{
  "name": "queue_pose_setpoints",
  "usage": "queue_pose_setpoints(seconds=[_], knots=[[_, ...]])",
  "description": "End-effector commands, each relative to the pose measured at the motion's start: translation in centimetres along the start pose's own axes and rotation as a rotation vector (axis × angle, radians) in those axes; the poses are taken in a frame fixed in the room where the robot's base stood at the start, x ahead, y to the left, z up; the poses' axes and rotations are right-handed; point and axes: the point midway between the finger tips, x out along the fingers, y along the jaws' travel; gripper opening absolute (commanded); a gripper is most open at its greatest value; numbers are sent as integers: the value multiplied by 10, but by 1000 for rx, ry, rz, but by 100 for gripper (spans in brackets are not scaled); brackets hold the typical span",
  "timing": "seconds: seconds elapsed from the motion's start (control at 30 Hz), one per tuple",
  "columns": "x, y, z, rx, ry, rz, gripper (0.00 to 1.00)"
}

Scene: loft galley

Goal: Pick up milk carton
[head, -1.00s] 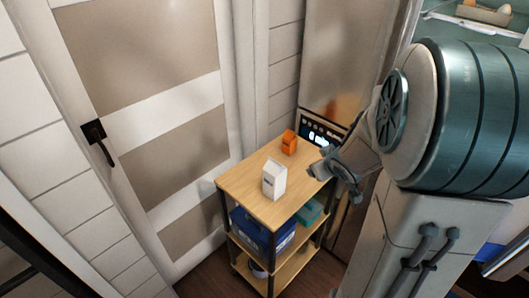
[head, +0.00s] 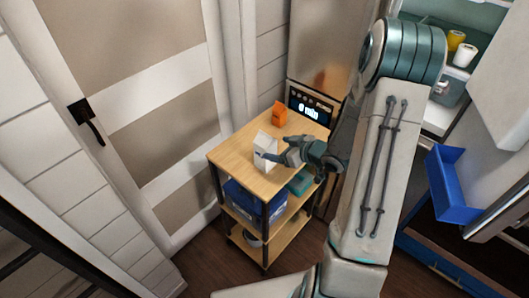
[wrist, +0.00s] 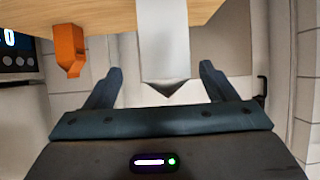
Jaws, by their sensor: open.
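The white milk carton (head: 262,140) stands upright on the wooden top of a small shelf cart. My gripper (head: 274,151) is at the carton from the right, and one finger partly covers its front. In the wrist view, which looks upside down, the carton (wrist: 163,45) shows between the two spread fingers of my gripper (wrist: 157,77). My gripper is open and not closed on the carton.
An orange carton (head: 280,114) stands farther back on the cart top (head: 232,157); it also shows in the wrist view (wrist: 69,48). A blue crate (head: 240,196) is on the shelf below. A panelled door (head: 170,130) is left of the cart. A dark display panel (head: 309,110) is behind.

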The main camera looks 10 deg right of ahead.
Motion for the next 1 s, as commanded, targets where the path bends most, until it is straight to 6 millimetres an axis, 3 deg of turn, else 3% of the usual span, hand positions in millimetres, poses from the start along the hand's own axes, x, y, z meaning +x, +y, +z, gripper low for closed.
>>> queue_pose_setpoints(seconds=[0.27, 0.53, 0.87, 1.0], knots=[[22, -3, -1, 1, -2, -1, 78], [58, -8, -3, 1, -2, 0, 78], [64, -7, -2, 0, -1, 2, 78], [64, -7, -2, 1, -1, 2, 42]])
